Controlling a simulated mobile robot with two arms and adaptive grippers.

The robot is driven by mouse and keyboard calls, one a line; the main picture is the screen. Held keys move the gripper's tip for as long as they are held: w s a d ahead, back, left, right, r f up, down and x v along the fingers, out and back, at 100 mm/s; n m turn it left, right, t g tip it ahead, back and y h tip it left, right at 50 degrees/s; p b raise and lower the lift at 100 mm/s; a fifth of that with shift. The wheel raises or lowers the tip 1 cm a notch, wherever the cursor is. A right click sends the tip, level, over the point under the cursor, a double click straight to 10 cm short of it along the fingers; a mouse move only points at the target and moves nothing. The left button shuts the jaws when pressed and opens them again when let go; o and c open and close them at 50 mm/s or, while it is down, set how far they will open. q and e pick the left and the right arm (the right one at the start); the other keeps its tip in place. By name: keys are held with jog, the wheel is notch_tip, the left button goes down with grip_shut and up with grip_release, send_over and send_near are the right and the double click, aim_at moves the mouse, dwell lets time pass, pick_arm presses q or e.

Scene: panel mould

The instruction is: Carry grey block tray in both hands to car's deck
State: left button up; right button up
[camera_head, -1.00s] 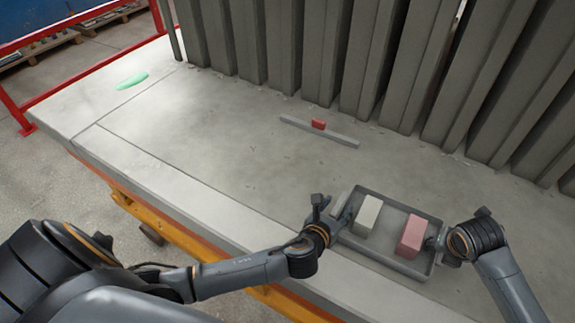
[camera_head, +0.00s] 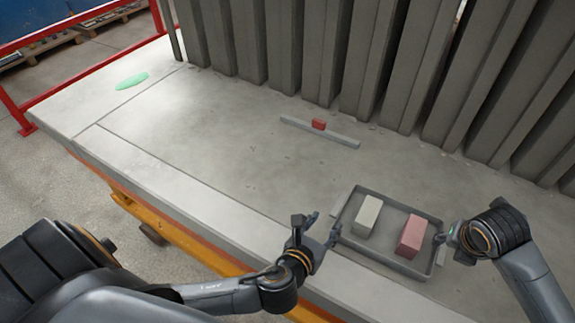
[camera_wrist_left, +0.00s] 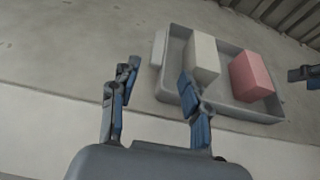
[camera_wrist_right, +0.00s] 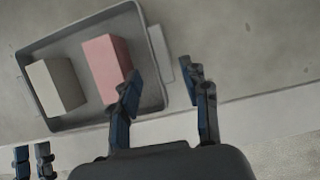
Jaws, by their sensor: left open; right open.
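The grey block tray (camera_head: 399,262) rests on the concrete deck at the lower right of the head view, with a tab handle at each end. A pale grey block (camera_head: 366,216) stands in its left part and a pink block (camera_head: 411,236) in its right part. My left gripper (camera_head: 322,233) is open and empty just off the tray's left end. My right gripper (camera_head: 446,240) is open and empty just off its right end. The tray also shows in the left wrist view (camera_wrist_left: 240,106) and the right wrist view (camera_wrist_right: 84,121), beyond the open fingers.
A red block (camera_head: 319,124) sits at a thin grey bar (camera_head: 337,137) at mid deck. A green patch (camera_head: 132,80) lies at the far left. Upright grey panels (camera_head: 330,50) stand along the back. A red railing (camera_head: 60,92) is at left.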

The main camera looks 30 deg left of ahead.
jog(key=shift+v, duration=2.3)
jog(key=shift+f, duration=0.1)
